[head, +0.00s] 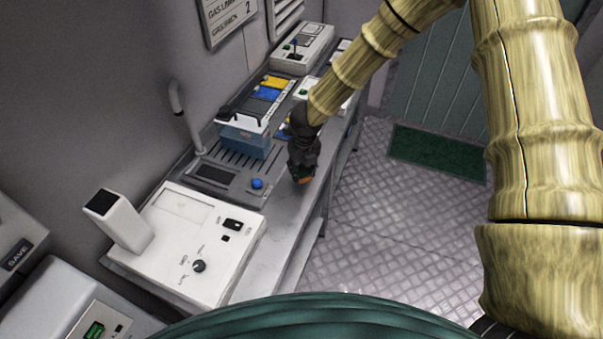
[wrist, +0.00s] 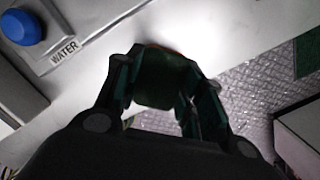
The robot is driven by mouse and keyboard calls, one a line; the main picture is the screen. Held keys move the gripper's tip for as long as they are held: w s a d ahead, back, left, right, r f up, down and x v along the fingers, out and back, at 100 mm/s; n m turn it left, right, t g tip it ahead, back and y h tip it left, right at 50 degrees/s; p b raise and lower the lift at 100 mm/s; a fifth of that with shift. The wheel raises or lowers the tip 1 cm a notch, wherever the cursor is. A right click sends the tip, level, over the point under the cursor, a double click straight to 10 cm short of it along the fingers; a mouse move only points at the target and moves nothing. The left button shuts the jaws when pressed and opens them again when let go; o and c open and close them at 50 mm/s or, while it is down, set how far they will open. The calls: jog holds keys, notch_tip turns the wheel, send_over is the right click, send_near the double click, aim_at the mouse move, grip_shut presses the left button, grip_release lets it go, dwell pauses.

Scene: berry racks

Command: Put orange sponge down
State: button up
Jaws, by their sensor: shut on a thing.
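My gripper (head: 304,176) reaches down over the front edge of the grey counter (head: 286,215), close to the sink. It is shut on the orange sponge (head: 305,181), of which only a small orange part shows below the fingers. In the wrist view the two fingers of my gripper (wrist: 165,95) close on the sponge (wrist: 160,82), which looks dark green on this side with a thin orange rim at the top. The counter surface (wrist: 170,25) lies beyond it. I cannot tell whether the sponge touches the counter.
A blue knob (head: 257,183), labelled WATER in the wrist view, sits beside the sink drainer (head: 215,178). A white device (head: 195,225) with a dial stands at the front. A blue box (head: 246,142) and several coloured items stand behind. Floor (head: 375,230) is open at right.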

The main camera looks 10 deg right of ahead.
aim_at(302, 176)
jog(key=shift+f+p, duration=0.55)
jog(key=shift+f, duration=1.1)
jog(key=shift+f, duration=0.1)
jog(key=o, duration=0.9)
